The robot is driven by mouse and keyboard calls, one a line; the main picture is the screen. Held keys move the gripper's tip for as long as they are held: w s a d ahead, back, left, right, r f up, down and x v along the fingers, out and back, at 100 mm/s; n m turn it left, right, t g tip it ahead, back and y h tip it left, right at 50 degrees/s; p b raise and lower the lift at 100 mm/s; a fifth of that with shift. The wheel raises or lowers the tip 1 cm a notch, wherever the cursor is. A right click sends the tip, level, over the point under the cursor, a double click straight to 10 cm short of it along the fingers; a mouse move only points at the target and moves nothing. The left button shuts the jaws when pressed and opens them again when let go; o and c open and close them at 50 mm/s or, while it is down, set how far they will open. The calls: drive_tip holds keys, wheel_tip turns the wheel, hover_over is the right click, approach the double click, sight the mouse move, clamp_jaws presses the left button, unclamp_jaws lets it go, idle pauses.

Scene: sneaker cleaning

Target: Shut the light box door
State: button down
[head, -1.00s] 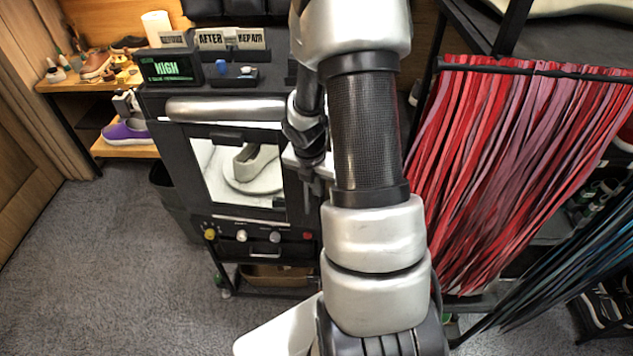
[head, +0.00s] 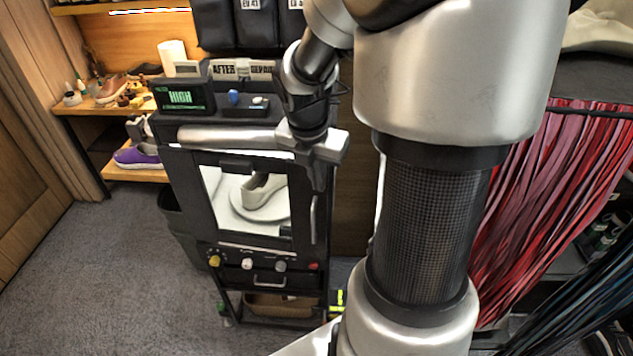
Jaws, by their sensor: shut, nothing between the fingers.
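The light box (head: 202,250) is a black cabinet with a silver bar along its top front. Its door (head: 240,164) has a dark frame around a clear window, with a slim upright handle (head: 313,219) at the right edge. The door looks close to the front of the box; I cannot tell whether it is fully shut. A pale sneaker (head: 262,191) on a round white plate shows through the window. My gripper (head: 318,184) is shut and empty, pointing down by the door's upper right corner, above the handle. Contact with the door cannot be told.
A green-lit display (head: 182,97) stands on top of the box. Knobs and a drawer (head: 269,282) are below the door. A shelf (head: 135,173) with a purple shoe is at left. Red strips (head: 555,190) hang at right, behind my arm. Carpet at left is clear.

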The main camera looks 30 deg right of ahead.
drive_tip(key=f+m+b, duration=0.2)
drive_tip(key=m+b, duration=0.1)
drive_tip(key=m, duration=0.1)
drive_tip(key=m+t+b, duration=0.2)
drive_tip(key=m+b, duration=1.2)
drive_tip(key=m, duration=1.5)
approach(303, 218)
wheel_tip(303, 218, down, 7)
drive_tip(key=shift+w+d+r+h, duration=0.1)
drive_tip(key=shift+w+d+h, duration=0.2)
drive_tip(key=shift+w+d, duration=0.1)
drive_tip(key=shift+w+p, duration=0.1)
drive_tip(key=shift+p, duration=0.2)
